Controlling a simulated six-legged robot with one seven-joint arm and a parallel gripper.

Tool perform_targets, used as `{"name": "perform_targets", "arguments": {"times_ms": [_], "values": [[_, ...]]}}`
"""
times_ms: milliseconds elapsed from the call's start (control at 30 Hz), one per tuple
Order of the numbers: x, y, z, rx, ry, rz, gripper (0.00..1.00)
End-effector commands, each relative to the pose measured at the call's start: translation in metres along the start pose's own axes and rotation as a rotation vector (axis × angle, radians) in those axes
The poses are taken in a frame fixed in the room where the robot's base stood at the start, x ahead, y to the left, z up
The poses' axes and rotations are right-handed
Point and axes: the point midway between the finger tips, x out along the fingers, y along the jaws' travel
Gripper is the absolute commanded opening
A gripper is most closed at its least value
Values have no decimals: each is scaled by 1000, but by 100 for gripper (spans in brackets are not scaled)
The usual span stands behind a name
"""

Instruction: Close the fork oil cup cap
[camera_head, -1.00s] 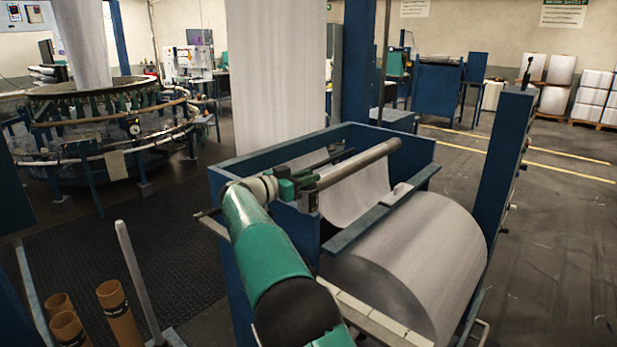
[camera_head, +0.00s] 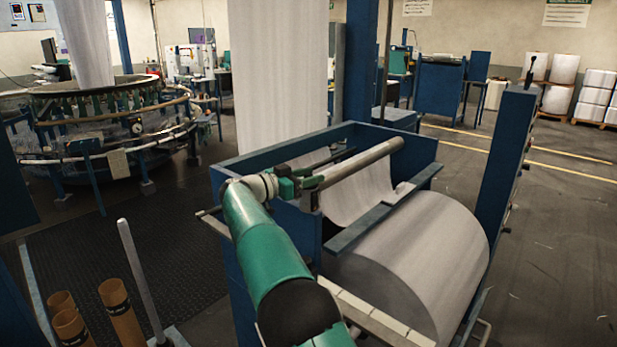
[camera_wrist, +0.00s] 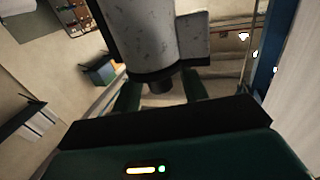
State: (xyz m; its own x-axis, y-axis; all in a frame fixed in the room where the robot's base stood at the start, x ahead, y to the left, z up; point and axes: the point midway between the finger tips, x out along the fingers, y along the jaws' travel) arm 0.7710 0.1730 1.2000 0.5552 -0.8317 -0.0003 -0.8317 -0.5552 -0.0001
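I cannot make out the fork oil cup or its cap for certain in either view. In the head view, my gripper (camera_head: 302,185) is at the left end of a grey metal roller (camera_head: 362,163), over the blue winding frame. In the wrist view, the two dark green fingers of my gripper (camera_wrist: 162,94) stand apart. A worn pale grey cylinder (camera_wrist: 142,38) is in front of them, with a short dark stub (camera_wrist: 162,82) at its lower end between the fingers. Gaps show on both sides of the stub, so the gripper looks open.
A large white fabric roll (camera_head: 425,255) lies in the blue frame (camera_head: 232,290). A hanging fabric sheet (camera_head: 275,80) is behind it. The circular loom (camera_head: 90,130) stands at the left, and brown tubes (camera_head: 122,312) stand at lower left. Open floor (camera_head: 560,240) lies at right.

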Motion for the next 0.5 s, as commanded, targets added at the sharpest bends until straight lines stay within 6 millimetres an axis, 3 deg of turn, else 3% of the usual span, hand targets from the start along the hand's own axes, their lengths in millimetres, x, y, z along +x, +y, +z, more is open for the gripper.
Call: {"name": "perform_targets", "arguments": {"times_ms": [267, 500], "values": [[-20, -1, 0, 0, -1, -2, 43], [-72, -1, 0, 1, -1, -3, 43]]}}
